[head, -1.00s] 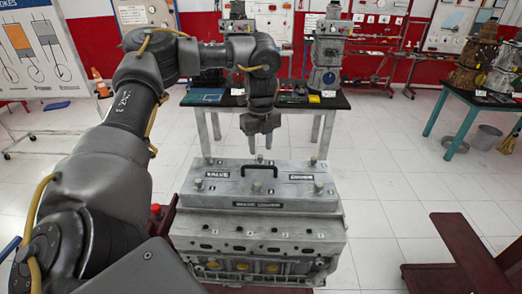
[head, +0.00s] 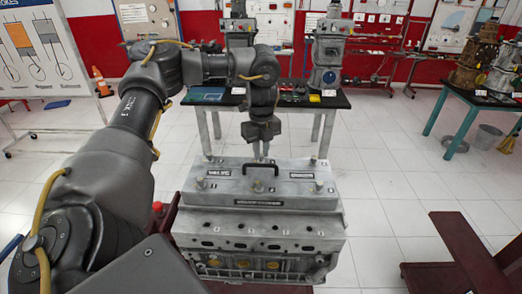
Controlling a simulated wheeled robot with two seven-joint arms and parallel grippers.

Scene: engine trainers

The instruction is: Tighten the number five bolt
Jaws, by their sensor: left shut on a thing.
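A grey engine block (head: 258,225) with a valve cover (head: 230,195) stands in front of me. Several bolts stand upright on the cover in two rows. The front row has a left bolt (head: 200,183), a middle bolt (head: 258,185) and a right bolt (head: 319,186). A back left bolt (head: 208,161) and a back right bolt (head: 313,161) also show. My left gripper (head: 261,153) points down at the middle of the back row, fingers close together. It is shut on the back middle bolt, which its fingers hide. The bolt numbers are too small to read surely. My right gripper is out of view.
A black handle (head: 260,168) rises from the cover's middle, just in front of the left gripper. A table (head: 190,98) with engine parts stands behind. A dark red stand (head: 465,255) is at lower right. White floor (head: 385,185) lies clear right of the engine.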

